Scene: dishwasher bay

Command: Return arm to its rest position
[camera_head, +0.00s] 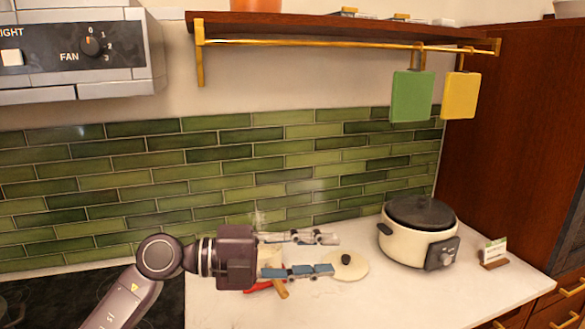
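My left arm comes in from the lower left, and my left gripper (328,254) points right above the white counter (380,295). Its two fingers are apart with a clear gap between them, and I see nothing held. A round cream lid (352,270) with a black knob lies on the counter just beyond the fingertips and shows partly behind them. A red object (257,287) and a tan, handle-like piece (281,289) lie on the counter, partly hidden by the gripper. My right gripper is not in view.
A cream cooker (405,246) with a dark lid stands on the right, near a small card stand (493,253). A black cooktop (160,303) is at left. A shelf rail (340,43) holds green (411,96) and yellow (460,95) boards. The front counter is clear.

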